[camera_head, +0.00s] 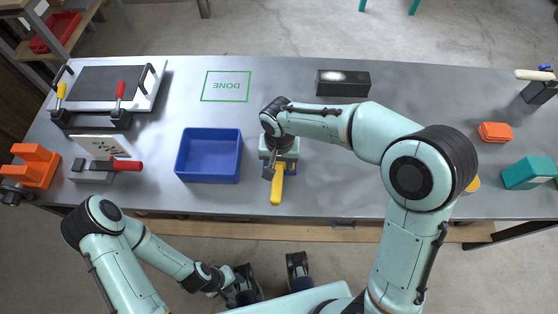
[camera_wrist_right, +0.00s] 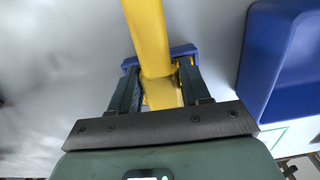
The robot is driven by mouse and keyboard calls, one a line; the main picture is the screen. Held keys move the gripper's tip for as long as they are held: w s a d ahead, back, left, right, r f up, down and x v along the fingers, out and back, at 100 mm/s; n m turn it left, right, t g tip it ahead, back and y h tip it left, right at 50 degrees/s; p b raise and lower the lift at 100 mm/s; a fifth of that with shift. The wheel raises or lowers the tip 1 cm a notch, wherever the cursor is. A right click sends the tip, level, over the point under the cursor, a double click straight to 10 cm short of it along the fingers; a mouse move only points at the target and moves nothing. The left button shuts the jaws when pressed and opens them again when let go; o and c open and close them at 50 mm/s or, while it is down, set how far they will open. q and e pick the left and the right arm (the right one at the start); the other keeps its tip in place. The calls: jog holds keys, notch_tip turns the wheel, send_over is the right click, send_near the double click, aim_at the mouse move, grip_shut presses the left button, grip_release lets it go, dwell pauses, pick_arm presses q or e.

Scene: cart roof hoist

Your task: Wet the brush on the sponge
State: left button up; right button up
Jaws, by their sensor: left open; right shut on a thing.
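My right gripper (camera_head: 279,168) is shut on a yellow-handled tool (camera_head: 277,190) at the table's front middle. In the right wrist view the yellow handle (camera_wrist_right: 148,35) passes between the fingers, with a blue block (camera_wrist_right: 184,50) around or behind it. I cannot tell whether this tool is the brush; its working end is hidden. A pale-handled tool (camera_head: 535,75) rests on a dark block at the far right. An orange block (camera_head: 495,131), possibly the sponge, lies on the table's right side. My left gripper (camera_head: 246,284) is open, low in front of the table, away from these things.
A blue bin (camera_head: 209,178) stands just left of my right gripper. A green DONE outline (camera_head: 226,86) is empty. A clamp fixture (camera_head: 103,92) and orange stand (camera_head: 34,165) occupy the left. A teal block (camera_head: 528,173) sits at right.

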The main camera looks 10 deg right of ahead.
jog(key=shift+r+p, duration=2.55)
jog(key=shift+r, duration=0.95)
pick_arm(q)
jog(key=r, duration=0.1)
jog(key=w+r, duration=0.1)
jog(key=r, duration=0.3)
jog(key=shift+w+r, duration=0.1)
jog(key=shift+w, duration=0.25)
pick_arm(e)
jog(key=shift+w+d+f, duration=0.1)
jog(key=w+d+f+n, duration=0.1)
jog(key=w+d+f, duration=0.1)
jog(key=w+d+f+n+p, duration=0.1)
jog(key=w+d+f, duration=0.1)
jog(key=d, duration=0.1)
jog(key=w+d+f+n+p, duration=0.1)
jog(key=w+d, duration=0.1)
jog(key=shift+w+d+f+n, duration=0.25)
jog(key=shift+w+f+n, duration=0.05)
jog(key=shift+w+f, duration=0.1)
pick_arm(q)
jog(key=r, duration=0.1)
jog(key=w+r, duration=0.1)
jog(key=shift+w+r, duration=0.1)
jog(key=shift+r, duration=0.2)
pick_arm(e)
jog(key=shift+d+f, duration=0.15)
jog(key=shift+d, duration=0.05)
